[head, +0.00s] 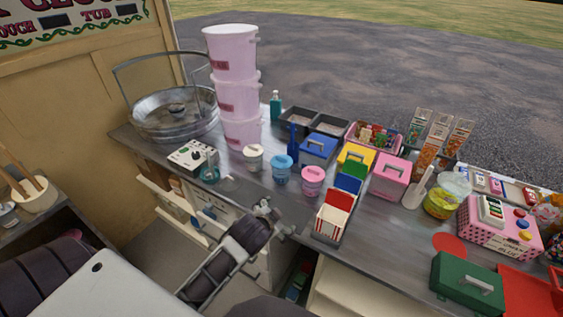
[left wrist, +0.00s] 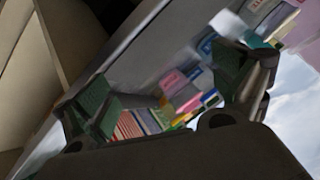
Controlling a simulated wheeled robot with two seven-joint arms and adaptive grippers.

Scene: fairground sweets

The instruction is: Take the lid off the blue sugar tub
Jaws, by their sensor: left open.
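The blue sugar tub (head: 281,175) is a small round tub with a blue lid (head: 283,161) on it. It stands upright on the grey counter, between a cream tub (head: 253,157) and a pink tub (head: 312,181). My left gripper (head: 268,210) is near the counter's front edge, in front of the blue tub and apart from it. In the left wrist view my open left gripper (left wrist: 175,95) has its two fingers spread, with nothing held. Tilted colourful counter items show beyond them; I cannot tell which is the blue tub. My right gripper is not in view.
A control box (head: 190,156) stands left of the tubs, and stacked pink buckets (head: 238,95) and a metal bowl (head: 175,112) behind. A striped carton holder (head: 331,222) stands right, near the front edge. A blue box (head: 318,148) is behind the pink tub.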

